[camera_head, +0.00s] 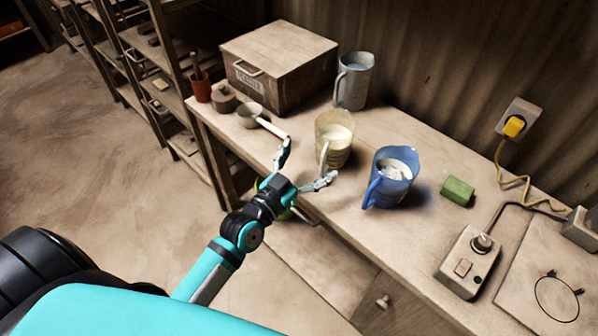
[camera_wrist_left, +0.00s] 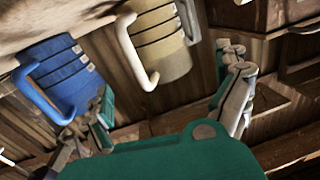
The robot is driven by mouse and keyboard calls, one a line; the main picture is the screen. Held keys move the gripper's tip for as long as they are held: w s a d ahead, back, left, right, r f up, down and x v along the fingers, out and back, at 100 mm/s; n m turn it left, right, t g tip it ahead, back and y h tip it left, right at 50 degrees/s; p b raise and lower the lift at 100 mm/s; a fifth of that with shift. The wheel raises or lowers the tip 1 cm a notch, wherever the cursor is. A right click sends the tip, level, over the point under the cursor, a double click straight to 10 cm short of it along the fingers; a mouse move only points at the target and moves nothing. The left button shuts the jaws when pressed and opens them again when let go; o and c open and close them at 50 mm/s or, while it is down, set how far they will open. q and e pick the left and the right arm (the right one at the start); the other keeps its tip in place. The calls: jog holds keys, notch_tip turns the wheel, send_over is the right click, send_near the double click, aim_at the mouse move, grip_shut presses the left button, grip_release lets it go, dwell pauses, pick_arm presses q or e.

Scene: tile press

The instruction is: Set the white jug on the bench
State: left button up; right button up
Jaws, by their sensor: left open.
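The white jug (camera_head: 338,143), cream-coloured, stands upright on the bench (camera_head: 290,205) with pale contents, its handle turned toward the front edge. It also shows in the left wrist view (camera_wrist_left: 165,48), with dark bands around its body and its handle in front. My left gripper (camera_head: 306,167) is open and empty at the bench's front edge, just in front of this handle. One finger is on each side of the handle, apart from it as far as I can tell. In the left wrist view the spread fingers (camera_wrist_left: 170,104) frame the jug from below. My right gripper is not in view.
A blue jug (camera_head: 383,190) stands close on the right, near one finger. A grey jug (camera_head: 358,85) and a lidded box (camera_head: 290,90) stand behind. A small pan (camera_head: 249,112) lies left. A green block (camera_head: 458,190) and a switch box (camera_head: 462,268) are farther right.

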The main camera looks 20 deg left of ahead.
pick_arm(q)
jog(key=v, duration=0.4)
jog(key=shift+w, duration=0.1)
dwell(0.3)
